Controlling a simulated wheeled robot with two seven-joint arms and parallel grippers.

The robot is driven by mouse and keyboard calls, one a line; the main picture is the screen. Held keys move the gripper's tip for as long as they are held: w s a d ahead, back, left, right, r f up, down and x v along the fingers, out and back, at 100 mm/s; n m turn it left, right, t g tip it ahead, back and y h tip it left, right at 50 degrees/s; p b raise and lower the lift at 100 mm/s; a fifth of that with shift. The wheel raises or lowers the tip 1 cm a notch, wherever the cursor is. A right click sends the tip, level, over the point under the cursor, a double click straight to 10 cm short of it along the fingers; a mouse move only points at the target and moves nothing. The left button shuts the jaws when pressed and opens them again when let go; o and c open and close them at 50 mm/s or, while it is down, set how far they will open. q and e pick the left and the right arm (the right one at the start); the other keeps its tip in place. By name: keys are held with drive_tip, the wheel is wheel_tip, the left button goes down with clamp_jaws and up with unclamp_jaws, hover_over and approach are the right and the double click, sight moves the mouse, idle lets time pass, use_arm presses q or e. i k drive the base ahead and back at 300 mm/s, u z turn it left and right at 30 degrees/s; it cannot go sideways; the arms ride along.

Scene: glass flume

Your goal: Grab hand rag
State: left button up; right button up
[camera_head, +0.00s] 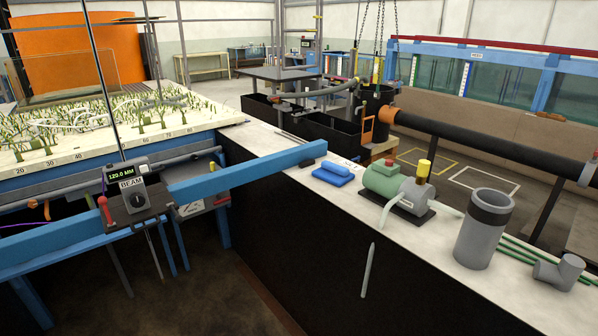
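A small blue folded-looking item (333,173) lies on the white bench top (285,152), left of the green and grey pump. It looks like the hand rag, but its texture is too small to be sure it is cloth. It appears to have a thicker upper layer on a flatter lower one. Nothing touches it from above. Neither of my grippers shows in the head view.
The green motor and grey pump (395,187) stand right of the blue item, then a grey pipe piece (484,228) and a tee fitting (559,270). A blue beam (240,178) with a gauge box (133,190) crosses at left. A grey rod (368,270) shows before the bench's dark front.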

sight(334, 174)
drive_tip(key=u, duration=0.55)
drive_tip(key=i, duration=1.6)
drive_tip(key=z, duration=0.75)
